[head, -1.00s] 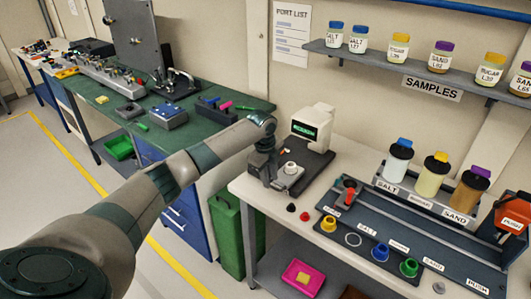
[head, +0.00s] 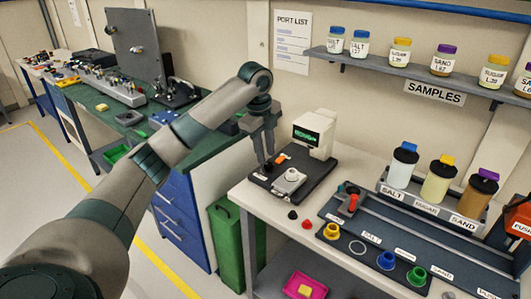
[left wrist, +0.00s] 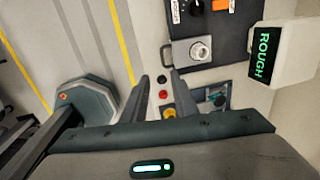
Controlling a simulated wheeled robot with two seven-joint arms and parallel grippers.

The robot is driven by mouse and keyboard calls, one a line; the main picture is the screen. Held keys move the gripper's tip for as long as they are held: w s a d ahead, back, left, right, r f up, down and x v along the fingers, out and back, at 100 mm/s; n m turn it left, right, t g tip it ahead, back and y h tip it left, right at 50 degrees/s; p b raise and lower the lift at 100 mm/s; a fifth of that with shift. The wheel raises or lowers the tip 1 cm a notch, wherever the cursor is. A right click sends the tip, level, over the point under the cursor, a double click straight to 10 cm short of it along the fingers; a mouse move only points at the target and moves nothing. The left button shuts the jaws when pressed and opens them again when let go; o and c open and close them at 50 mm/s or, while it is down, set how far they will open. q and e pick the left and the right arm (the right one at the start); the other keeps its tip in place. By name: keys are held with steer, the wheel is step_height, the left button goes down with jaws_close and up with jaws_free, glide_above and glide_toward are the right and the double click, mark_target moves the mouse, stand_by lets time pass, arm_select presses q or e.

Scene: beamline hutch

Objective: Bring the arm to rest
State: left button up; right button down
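My left arm (head: 185,135) reaches in from the lower left of the head view, its wrist bent down. My left gripper (head: 264,160) hangs beside the left end of the black-based device (head: 300,185), fingers pointing down. In the left wrist view the left gripper (left wrist: 158,74) has its two fingers apart with nothing between them. The device's white head carries a green screen that reads ROUGH in the left wrist view (left wrist: 262,54). A round metal fitting (left wrist: 198,51) sits on a grey block on its base. My right gripper is in neither view.
The white bench (head: 265,212) holds a rack of three jars (head: 436,182) and a tray with coloured rings (head: 386,260). A sample shelf (head: 385,67) is above. A green bin (head: 226,240) stands left of the bench. Floor (head: 60,180) is open at left.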

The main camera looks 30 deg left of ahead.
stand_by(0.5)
arm_select(q)
steer(key=s+d+f+n, duration=0.2)
steer(key=s+d+f, duration=0.35)
steer(key=f, duration=0.35)
steer(key=s+d+f+n+h, duration=0.1)
steer(key=s+d+f+n, duration=0.1)
steer(key=s+d+f, duration=0.45)
steer(key=s+d+f+n, duration=0.1)
steer(key=s+d+f, duration=0.3)
steer(key=d+f, duration=0.5)
steer(key=s+f+n+t, duration=0.15)
steer(key=s+n, duration=0.25)
steer(key=s, duration=0.5)
steer(key=s+f+n+y, duration=0.15)
steer(key=s+n, duration=0.25)
steer(key=s, duration=0.5)
steer(key=s+f+n+h, duration=0.1)
steer(key=s+f+n, duration=0.25)
steer(key=s, duration=0.55)
step_height(320, 180, down, 29)
steer(key=g+b, duration=0.1)
steer(key=b, duration=0.1)
steer(key=s+a+f, duration=0.2)
steer(key=s+f, duration=0.7)
steer(key=s+a+f+g+b, duration=0.1)
steer(key=s+a+f, duration=0.1)
steer(key=s+f, duration=0.7)
steer(key=shift+s+f+y, duration=0.35)
steer(key=shift+f, duration=0.1)
